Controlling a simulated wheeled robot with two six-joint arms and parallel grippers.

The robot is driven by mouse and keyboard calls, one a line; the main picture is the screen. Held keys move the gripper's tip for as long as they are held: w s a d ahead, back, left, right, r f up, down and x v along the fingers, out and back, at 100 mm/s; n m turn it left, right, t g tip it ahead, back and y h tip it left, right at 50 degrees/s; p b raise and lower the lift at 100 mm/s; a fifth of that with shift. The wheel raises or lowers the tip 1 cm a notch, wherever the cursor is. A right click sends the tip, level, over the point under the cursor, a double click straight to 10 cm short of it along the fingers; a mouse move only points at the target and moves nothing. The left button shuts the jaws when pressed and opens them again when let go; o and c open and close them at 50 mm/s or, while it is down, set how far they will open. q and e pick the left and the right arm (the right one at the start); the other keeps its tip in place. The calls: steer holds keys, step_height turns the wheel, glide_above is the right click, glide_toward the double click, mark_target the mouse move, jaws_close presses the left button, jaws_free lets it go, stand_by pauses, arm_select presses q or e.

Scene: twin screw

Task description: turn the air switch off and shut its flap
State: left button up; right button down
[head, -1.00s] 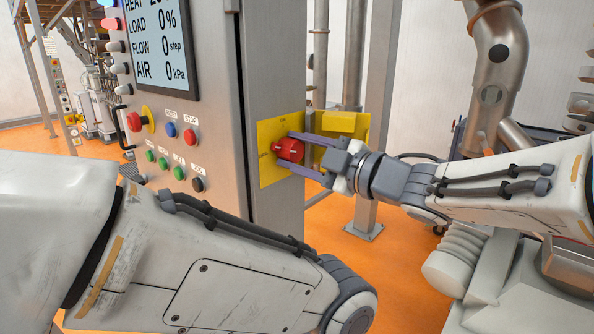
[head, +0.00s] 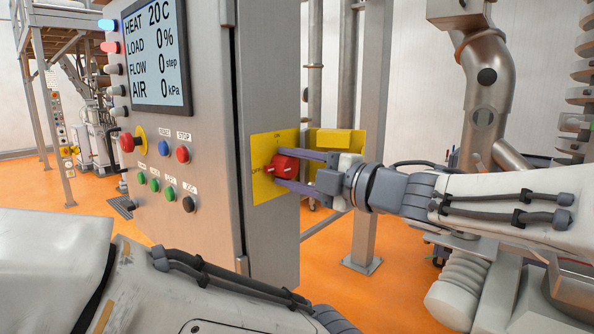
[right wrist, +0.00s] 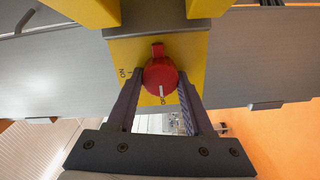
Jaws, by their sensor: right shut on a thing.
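The air switch is a red knob (head: 284,166) on a yellow plate (head: 262,146) on the side of the grey cabinet. It also shows in the right wrist view (right wrist: 160,74), where its white mark points at the OFF label. My right gripper (head: 283,170) comes in from the right, its two fingers on either side of the knob and shut on it. The yellow flap (head: 340,140) stands open to the right of the plate, behind the gripper. Yellow parts also fill the top of the wrist view. My left arm crosses the lower left; its gripper is out of view.
The cabinet front (head: 215,110) carries a screen (head: 155,55) reading AIR 0 kPa, several buttons and a red emergency knob (head: 127,142). A metal post (head: 370,150) stands behind the flap. Steel pipework (head: 487,100) is at the right. Orange floor lies open between.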

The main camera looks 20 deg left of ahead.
steer(key=shift+c, duration=1.5)
jaws_free()
steer(key=b+v, duration=0.1)
steer(key=v, duration=0.9)
steer(key=shift+d+b, duration=0.25)
steer(key=shift+b, duration=0.1)
steer(key=shift+s, duration=0.1)
